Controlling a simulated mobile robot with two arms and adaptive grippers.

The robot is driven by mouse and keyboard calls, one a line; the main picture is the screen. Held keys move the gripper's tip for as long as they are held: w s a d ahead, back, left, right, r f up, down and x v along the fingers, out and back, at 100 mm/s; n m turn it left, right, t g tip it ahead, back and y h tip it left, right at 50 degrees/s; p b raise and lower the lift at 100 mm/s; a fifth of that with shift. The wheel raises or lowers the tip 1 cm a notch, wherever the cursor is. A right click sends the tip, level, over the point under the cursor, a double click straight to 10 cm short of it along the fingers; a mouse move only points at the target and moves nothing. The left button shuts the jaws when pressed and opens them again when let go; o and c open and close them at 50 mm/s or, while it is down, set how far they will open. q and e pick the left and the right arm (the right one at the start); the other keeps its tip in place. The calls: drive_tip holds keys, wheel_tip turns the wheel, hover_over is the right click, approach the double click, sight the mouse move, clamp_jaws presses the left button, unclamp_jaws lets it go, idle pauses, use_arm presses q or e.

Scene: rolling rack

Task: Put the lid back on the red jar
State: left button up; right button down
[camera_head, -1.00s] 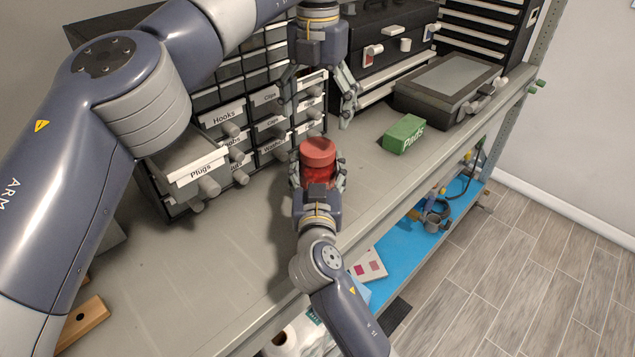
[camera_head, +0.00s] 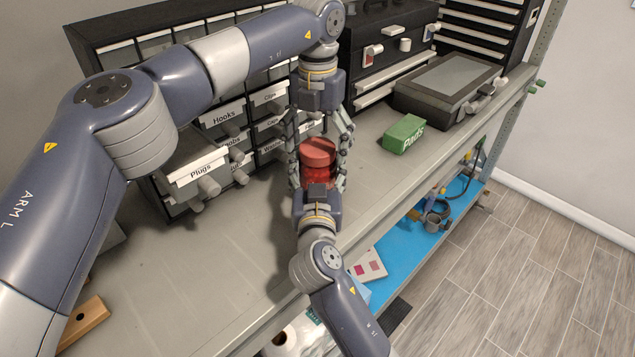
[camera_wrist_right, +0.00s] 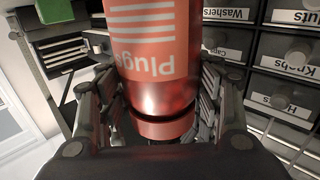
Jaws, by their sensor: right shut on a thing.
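The red jar (camera_head: 319,181) stands upright in my right gripper (camera_head: 318,184), which is shut on its body above the bench. The red lid (camera_head: 318,153) sits on top of the jar; whether it is fully seated, I cannot tell. The right wrist view is upside down and shows the jar (camera_wrist_right: 155,60) with its "Plugs" label, and the lid (camera_wrist_right: 163,128) below it in the picture. My left gripper (camera_head: 319,152) hangs straight above, open, its fingers spread on either side of the lid. I see no finger clearly touching the lid.
Small labelled drawers (camera_head: 222,115) stand behind; the "Plugs" drawer (camera_head: 196,171) sticks out at the left. A green "Pads" box (camera_head: 403,134) and a dark screen device (camera_head: 447,84) lie to the right. The bench (camera_head: 205,268) at front left is mostly clear, with a wooden block (camera_head: 83,322).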

use_arm(q)
drive_tip(key=c, duration=1)
drive_tip(key=o, duration=1.3)
drive_tip(key=shift+c, duration=0.2)
drive_tip(key=shift+r, duration=0.1)
wheel_tip(320, 180, up, 12)
use_arm(e)
drive_tip(key=shift+c, duration=1.9)
unclamp_jaws()
